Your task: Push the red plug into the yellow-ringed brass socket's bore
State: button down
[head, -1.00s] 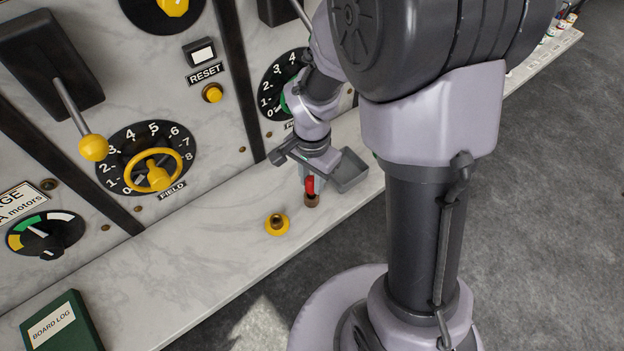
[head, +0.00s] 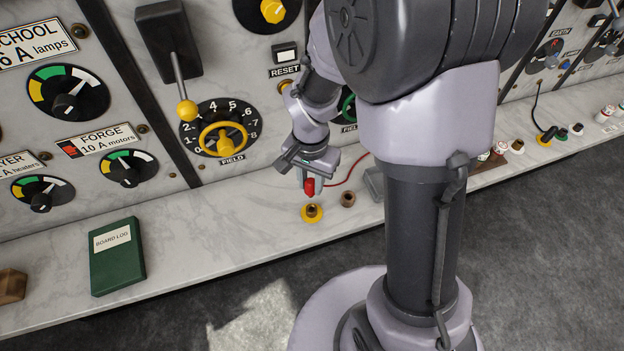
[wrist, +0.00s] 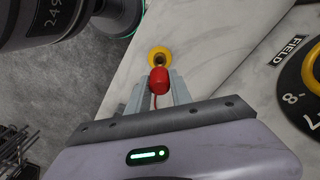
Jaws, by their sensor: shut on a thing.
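The red plug (head: 309,187) is between the fingers of my gripper (head: 312,182), which is shut on it. The plug is roughly upright, with a red cable trailing from it to the right. The yellow-ringed brass socket (head: 312,213) stands on the marble ledge just below the plug in the head view. A small gap shows between them. In the wrist view the plug (wrist: 158,80) sits between the two grey fingers. The yellow ring (wrist: 160,55) shows beyond it, its bore partly in view. The plug's lower tip is hard to make out.
A plain brown socket (head: 347,199) stands just right of the yellow-ringed one. A grey tray-like part (head: 374,184) is further right, partly behind my arm. A green board log book (head: 117,257) lies left. The upright panel with its FIELD wheel (head: 222,139) rises behind.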

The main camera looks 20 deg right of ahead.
aim_at(312, 195)
jog(key=shift+w+d+f, duration=0.1)
jog(key=shift+f, duration=0.05)
jog(key=shift+b, duration=0.3)
notch_tip(312, 195, down, 6)
jog(key=b, duration=0.5)
jog(key=shift+f+b, duration=1.65)
jog(key=shift+b, duration=0.3)
dwell(1.0)
jog(key=c, duration=1.1)
grip_release()
jog(key=shift+r, duration=0.1)
notch_tip(312, 195, up, 17)
jog(key=p, duration=0.6)
jog(key=shift+r+p, duration=0.2)
jog(key=shift+p, duration=0.2)
